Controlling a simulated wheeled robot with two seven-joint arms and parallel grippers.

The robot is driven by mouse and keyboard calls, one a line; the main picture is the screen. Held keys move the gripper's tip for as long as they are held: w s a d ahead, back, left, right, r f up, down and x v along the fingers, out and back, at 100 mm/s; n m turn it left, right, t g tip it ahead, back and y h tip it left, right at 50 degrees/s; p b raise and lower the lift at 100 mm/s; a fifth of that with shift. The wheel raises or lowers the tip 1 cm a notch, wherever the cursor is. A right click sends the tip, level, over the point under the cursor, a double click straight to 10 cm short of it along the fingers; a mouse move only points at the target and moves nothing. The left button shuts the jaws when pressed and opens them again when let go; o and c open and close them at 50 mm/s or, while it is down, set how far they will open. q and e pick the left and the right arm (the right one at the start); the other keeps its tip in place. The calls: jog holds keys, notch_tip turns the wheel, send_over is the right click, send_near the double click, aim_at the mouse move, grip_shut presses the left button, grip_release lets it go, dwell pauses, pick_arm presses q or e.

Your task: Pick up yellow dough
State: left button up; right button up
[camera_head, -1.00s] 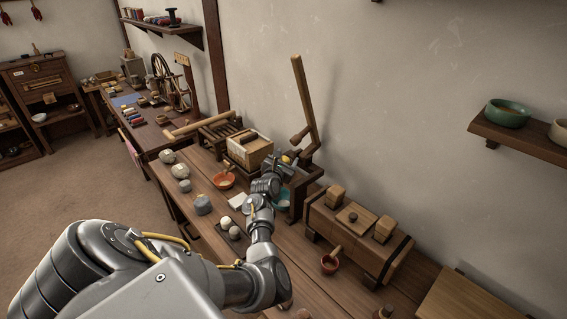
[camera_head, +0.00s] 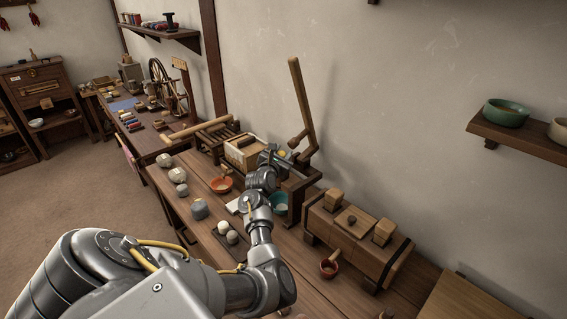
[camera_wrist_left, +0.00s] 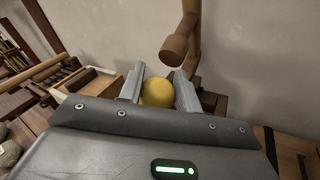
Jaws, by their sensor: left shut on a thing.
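The yellow dough (camera_wrist_left: 158,92) is a round ball between the two fingers of my left gripper (camera_wrist_left: 160,90) in the left wrist view. The fingers are shut on it from both sides. In the head view my left gripper (camera_head: 277,153) is beside the wooden press with the upright lever, and a small bit of the yellow dough (camera_head: 283,153) shows at its fingertips. My right gripper is not in view.
A tall wooden lever (camera_head: 301,100) rises just behind the gripper. A teal bowl (camera_head: 279,207) and an orange bowl (camera_head: 221,184) stand on the bench nearby. A wooden box (camera_head: 243,150) is left of the gripper.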

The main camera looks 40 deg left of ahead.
pick_arm(q)
jog(key=s+a+r+b, duration=0.1)
jog(key=s+a+r, duration=0.6)
jog(key=s+r, duration=0.2)
jog(key=shift+s+a, duration=0.2)
jog(key=shift+s, duration=0.95)
